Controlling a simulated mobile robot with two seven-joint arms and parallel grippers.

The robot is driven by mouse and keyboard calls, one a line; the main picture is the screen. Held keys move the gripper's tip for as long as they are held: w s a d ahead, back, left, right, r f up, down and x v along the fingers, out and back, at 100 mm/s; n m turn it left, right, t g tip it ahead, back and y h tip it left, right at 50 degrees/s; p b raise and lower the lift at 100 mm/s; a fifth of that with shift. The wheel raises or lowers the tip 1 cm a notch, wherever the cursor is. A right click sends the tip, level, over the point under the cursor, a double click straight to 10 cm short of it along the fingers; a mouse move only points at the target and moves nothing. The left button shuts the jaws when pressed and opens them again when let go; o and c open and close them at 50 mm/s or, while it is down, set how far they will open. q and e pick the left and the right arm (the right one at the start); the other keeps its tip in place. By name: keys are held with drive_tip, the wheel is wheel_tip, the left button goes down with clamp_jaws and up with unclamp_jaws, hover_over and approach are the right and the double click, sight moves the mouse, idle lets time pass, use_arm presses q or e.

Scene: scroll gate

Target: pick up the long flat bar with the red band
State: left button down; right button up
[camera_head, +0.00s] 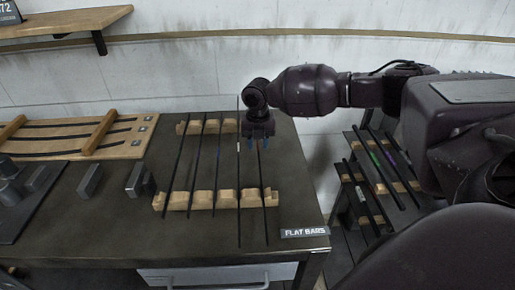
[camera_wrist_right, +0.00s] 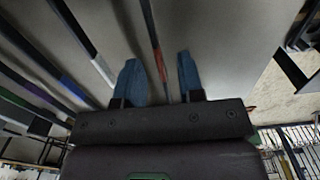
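The long flat bar with the red band (camera_wrist_right: 158,62) shows in the right wrist view, running between the two blue fingers of my right gripper (camera_wrist_right: 160,78). The fingers stand apart on either side of it, with a gap to the bar. In the head view my right gripper (camera_head: 263,143) points down over the right end of the wooden rack, above the rightmost dark bars. The bar below it (camera_head: 264,185) appears to be the same one; its red band is hidden there. My left gripper is not in view.
Several other dark bars (camera_head: 196,160) lie side by side on the notched wooden supports (camera_head: 202,200). Close neighbours carry white and blue bands in the wrist view. A "FLAT BARS" sign (camera_head: 305,232) is at the table's front right. A lower rack (camera_head: 375,190) stands right.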

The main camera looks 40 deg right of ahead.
drive_tip(key=shift+f, duration=0.2)
clamp_jaws()
drive_tip(key=shift+r, duration=0.1)
